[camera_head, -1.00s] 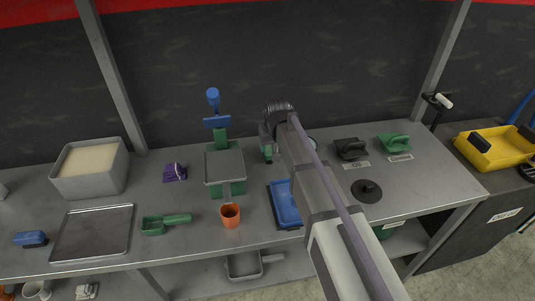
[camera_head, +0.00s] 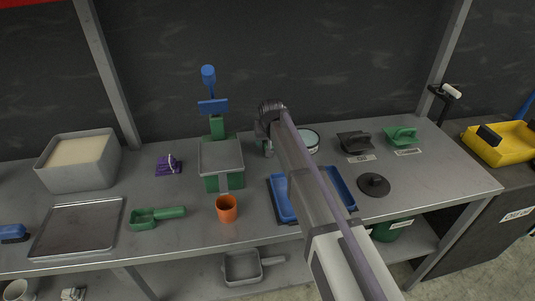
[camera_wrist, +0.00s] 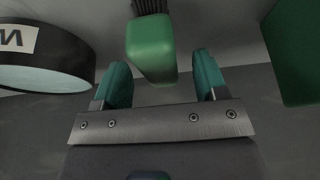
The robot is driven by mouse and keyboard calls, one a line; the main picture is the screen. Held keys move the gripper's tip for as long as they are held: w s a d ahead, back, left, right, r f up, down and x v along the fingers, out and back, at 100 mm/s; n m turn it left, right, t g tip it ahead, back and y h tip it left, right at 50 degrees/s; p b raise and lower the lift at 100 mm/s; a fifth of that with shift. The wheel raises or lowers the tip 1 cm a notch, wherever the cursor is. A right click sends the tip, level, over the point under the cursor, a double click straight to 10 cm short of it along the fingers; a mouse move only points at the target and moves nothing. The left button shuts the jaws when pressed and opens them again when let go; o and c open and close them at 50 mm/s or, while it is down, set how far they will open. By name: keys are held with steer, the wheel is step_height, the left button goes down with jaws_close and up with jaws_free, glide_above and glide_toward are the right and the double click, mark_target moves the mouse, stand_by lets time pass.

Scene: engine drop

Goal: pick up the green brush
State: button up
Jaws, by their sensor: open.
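In the wrist view, a green block-shaped piece with dark bristles (camera_wrist: 151,48), which looks like the green brush, lies just ahead of my gripper (camera_wrist: 158,82). The two teal fingers stand apart, one on each side of its near end, with visible gaps. I cannot tell the depth between brush and fingers. In the head view my gripper (camera_head: 267,143) is at the back middle of the bench, and my arm hides most of this area. A green hand tool with a handle (camera_head: 402,136) sits at the back right of the bench.
A round tin (camera_wrist: 45,58) is left of the brush in the wrist view, and a green block (camera_wrist: 297,50) is right. In the head view, a green stand with a grey tray (camera_head: 221,157), an orange cup (camera_head: 227,209) and a blue tray (camera_head: 283,200) are close by.

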steer(key=shift+w+f, duration=0.1)
steer(key=shift+f, duration=0.2)
steer(key=shift+f, duration=0.3)
steer(key=shift+c, duration=0.4)
steer(key=c, duration=1)
steer(key=shift+o, duration=0.2)
steer(key=shift+r, duration=0.1)
